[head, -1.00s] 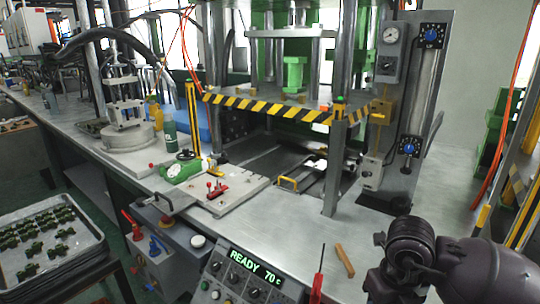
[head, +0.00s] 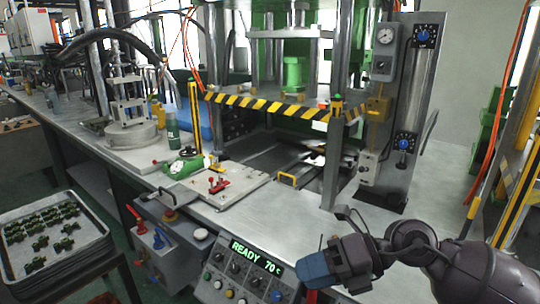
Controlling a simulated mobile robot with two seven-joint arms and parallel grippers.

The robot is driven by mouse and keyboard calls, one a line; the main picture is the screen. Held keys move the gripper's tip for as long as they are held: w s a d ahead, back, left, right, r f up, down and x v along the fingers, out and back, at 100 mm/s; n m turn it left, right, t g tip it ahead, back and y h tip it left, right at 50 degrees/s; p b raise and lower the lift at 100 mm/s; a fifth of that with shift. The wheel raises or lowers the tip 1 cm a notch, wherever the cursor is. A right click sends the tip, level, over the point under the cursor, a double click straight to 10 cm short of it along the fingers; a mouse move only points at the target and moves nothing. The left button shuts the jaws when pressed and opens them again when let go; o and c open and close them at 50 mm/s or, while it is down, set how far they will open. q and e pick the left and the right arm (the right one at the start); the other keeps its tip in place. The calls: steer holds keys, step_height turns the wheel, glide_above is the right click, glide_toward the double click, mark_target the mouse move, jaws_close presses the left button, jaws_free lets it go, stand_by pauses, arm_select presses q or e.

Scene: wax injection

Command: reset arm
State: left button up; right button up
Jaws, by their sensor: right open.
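My right arm comes in from the lower right. Its dark gripper (head: 322,268) is over the front edge of the bench, beside the control panel. It is open, with a blue-grey part at its front end, and nothing shows held in it. My left gripper is out of view.
The press with a striped guard (head: 275,108) stands at the back of the bench. The control panel (head: 240,268) reads READY 70. A mould plate with red clamps (head: 220,186) lies left of the press. A tray of small green parts (head: 90,238) is at lower left.

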steer(key=w+d+r+m+t+y, duration=0.2)
steer(key=w+r+m+t+y, duration=0.35)
steer(key=m+t, duration=0.4)
steer(key=w+d+f+m+t+h, duration=0.3)
steer(key=d+f+m+t+h, duration=0.8)
steer(key=m, duration=0.8)
steer(key=s+d+f+m+g+h, duration=0.2)
steer(key=s+f+m+g+h, duration=0.1)
steer(key=f, duration=0.4)
steer(key=s+d+f+m+g+h, duration=0.2)
steer(key=s+f+m+h, duration=0.15)
steer(key=f, duration=0.45)
steer(key=s+d+f+m+g+h, duration=0.1)
steer(key=s+f+m+g, duration=0.1)
steer(key=s+f, duration=0.4)
steer(key=s+d+f+m+g, duration=0.2)
steer(key=s+f, duration=0.4)
steer(key=s, duration=0.4)
steer(key=shift+s+d+f+m+h, duration=0.2)
steer(key=shift+d+m+h, duration=0.1)
steer(key=shift+m+h, duration=0.1)
